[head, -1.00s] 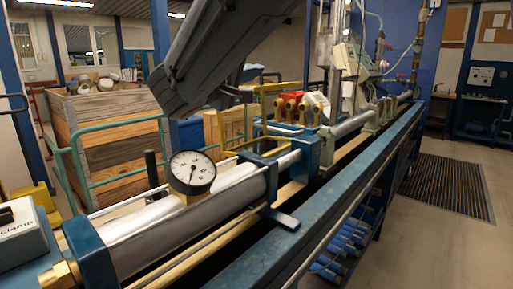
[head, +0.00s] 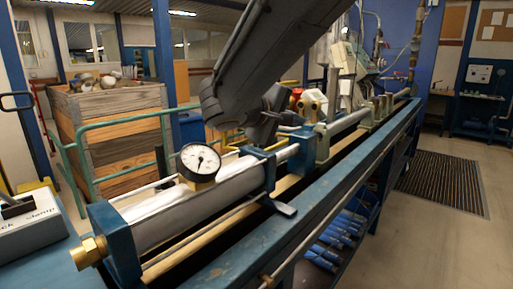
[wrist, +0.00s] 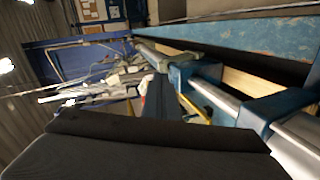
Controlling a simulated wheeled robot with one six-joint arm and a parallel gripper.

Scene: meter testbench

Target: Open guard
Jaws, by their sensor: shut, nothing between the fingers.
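The guard appears to be the yellow frame over the bench. In the head view only a piece (head: 228,151) of it shows beside my arm, and the rest is hidden. In the wrist view a yellow bar (wrist: 195,108) runs beside my gripper (wrist: 153,92). My gripper (head: 260,139) is shut and empty, low at the yellow frame behind the blue clamp block. I cannot tell whether it touches the frame.
A pressure gauge (head: 199,162) stands on the silver cylinder (head: 225,187) at the front. A blue bench rail (head: 330,187) runs along the right. A wooden crate (head: 120,125) with a green railing stands left.

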